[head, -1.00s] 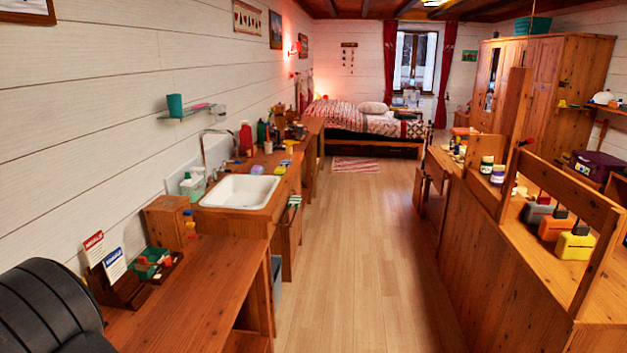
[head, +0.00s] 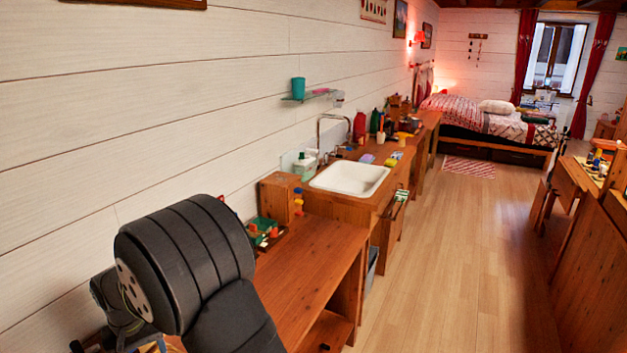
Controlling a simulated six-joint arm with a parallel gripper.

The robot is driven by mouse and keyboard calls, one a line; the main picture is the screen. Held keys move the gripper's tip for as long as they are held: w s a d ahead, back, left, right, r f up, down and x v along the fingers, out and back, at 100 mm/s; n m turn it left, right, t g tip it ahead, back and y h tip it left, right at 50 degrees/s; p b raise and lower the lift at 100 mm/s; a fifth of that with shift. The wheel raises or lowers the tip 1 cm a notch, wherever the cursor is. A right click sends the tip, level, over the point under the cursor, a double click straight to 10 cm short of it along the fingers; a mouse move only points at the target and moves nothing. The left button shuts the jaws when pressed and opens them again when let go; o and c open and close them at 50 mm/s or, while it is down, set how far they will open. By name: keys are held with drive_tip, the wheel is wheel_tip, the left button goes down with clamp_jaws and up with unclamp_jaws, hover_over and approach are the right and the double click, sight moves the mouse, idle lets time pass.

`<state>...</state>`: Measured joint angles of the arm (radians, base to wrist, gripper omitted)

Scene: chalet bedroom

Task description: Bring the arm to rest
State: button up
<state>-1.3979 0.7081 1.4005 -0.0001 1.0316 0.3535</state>
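My arm shows in the head view as thick dark grey links at the lower left, bent at a large rounded joint. It stands in front of the wooden desk (head: 312,262) and hides part of its left end. My gripper is not in view, so I cannot see whether it is open or shut.
A small wooden cabinet (head: 281,198) and a green organiser (head: 262,230) stand at the back of the desk. Beyond is a white sink (head: 350,179) in a wooden counter. A glass shelf (head: 312,95) with a teal cup (head: 298,88) is on the wall. The floor (head: 470,260) is clear.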

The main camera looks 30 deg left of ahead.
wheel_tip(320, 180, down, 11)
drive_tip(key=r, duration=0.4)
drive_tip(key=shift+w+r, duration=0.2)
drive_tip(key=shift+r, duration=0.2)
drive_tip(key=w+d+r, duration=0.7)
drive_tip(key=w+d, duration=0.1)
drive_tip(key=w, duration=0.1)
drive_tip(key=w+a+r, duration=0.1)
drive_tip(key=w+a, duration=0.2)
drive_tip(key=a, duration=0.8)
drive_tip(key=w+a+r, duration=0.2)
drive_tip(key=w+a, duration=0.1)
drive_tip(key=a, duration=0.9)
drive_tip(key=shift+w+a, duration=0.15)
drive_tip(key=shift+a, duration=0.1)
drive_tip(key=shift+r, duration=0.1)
